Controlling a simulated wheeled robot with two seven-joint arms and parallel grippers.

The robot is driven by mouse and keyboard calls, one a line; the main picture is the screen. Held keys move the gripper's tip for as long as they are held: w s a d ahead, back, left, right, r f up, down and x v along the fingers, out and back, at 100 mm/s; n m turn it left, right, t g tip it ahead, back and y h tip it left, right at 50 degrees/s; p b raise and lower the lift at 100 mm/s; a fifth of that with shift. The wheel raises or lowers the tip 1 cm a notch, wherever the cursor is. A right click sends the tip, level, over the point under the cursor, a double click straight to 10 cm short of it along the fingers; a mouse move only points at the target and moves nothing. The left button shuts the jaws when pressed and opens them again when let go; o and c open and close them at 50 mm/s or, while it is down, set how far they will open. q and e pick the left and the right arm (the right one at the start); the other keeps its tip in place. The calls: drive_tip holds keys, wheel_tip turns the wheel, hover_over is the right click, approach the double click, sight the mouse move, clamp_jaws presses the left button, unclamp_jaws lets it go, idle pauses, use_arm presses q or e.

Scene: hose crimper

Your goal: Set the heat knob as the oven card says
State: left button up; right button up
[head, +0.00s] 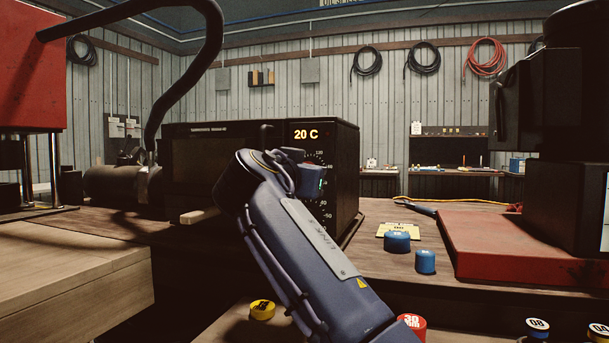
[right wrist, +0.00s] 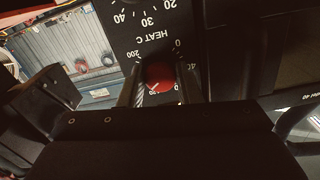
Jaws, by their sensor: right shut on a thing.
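The black oven (head: 345,150) stands on the bench in the head view, its lit orange display (head: 306,135) reading 20 C. My right arm covers most of its control panel, and the right gripper's fingers are hidden there. In the right wrist view my right gripper (right wrist: 160,82) is shut on a red knob (right wrist: 159,73), one finger on each side. The knob has a white pointer mark toward its lower left. A HEAT C label (right wrist: 153,38) and dial numbers show beside it. A yellow card (head: 385,231) lies on the bench, its writing too small to read. My left gripper is not in view.
Blue caps (head: 397,242) sit by the card, left of a red plate (head: 490,245). A black machine (head: 565,110) stands at the right. A red press (head: 32,75) stands at the left. Yellow (head: 262,310) and red (head: 413,325) caps are at the front.

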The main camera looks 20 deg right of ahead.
drive_tip(key=shift+f, duration=0.1)
drive_tip(key=o, duration=0.9)
drive_tip(key=shift+o, duration=0.2)
drive_tip(key=v, duration=0.7)
drive_tip(key=shift+s+a+b, duration=0.25)
drive_tip(key=shift+s+b, duration=0.1)
drive_tip(key=shift+b, duration=0.05)
